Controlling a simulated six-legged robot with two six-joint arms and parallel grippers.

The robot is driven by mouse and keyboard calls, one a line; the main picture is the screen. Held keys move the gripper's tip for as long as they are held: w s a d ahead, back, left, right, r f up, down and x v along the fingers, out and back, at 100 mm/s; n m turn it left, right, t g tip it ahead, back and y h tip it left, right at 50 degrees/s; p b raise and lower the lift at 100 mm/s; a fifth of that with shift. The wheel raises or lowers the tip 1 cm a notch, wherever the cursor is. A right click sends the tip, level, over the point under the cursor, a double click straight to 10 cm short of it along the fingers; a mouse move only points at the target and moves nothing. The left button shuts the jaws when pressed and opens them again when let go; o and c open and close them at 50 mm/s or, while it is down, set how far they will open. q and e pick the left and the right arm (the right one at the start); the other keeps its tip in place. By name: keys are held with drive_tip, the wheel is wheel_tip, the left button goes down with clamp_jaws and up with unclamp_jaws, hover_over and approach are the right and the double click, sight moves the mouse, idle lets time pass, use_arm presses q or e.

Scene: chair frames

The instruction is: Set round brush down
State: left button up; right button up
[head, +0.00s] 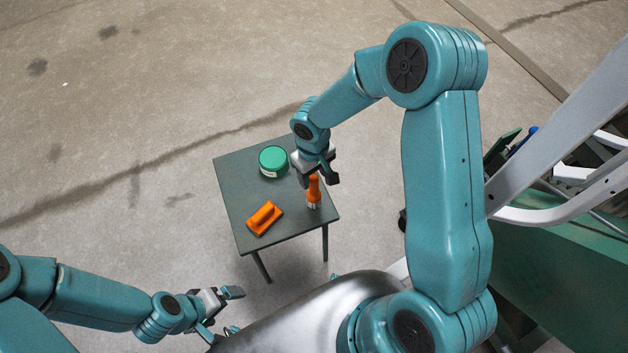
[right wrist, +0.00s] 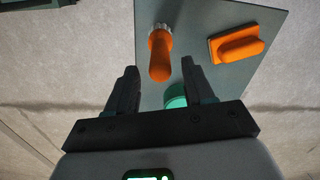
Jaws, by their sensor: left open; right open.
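The round brush (head: 314,190) has an orange handle and stands upright, handle up, on the small dark table (head: 237,178) near its right edge. In the right wrist view the brush (right wrist: 160,62) lies ahead of the fingertips, with its pale bristle end on the table top. My right gripper (head: 318,178) is open just above and beside the handle; in the wrist view its fingers (right wrist: 163,80) are apart with nothing gripped. My left gripper (head: 222,303) is open and empty, low at the left, away from the table.
An orange block-shaped tool with a handle (head: 264,217) lies at the table's front left. A green round tub (head: 273,161) stands at the back. A grey metal frame (head: 560,140) and a green surface (head: 545,275) are at the right. The concrete floor left of the table is clear.

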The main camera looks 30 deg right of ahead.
wheel_tip(320, 180, up, 6)
drive_tip(key=shift+w, duration=0.1)
idle(0.5)
drive_tip(key=s+a+f+m+y+p, duration=0.1)
drive_tip(key=s+a+f+y+p, duration=0.1)
drive_tip(key=s, duration=0.6)
drive_tip(key=s+a+f+m+y+p, duration=0.2)
drive_tip(key=s+a+f+p, duration=0.2)
drive_tip(key=s+a+f, duration=0.3)
drive_tip(key=shift+s+a+m+t, duration=0.3)
drive_tip(key=shift+s+a, duration=0.05)
drive_tip(key=shift+s, duration=0.2)
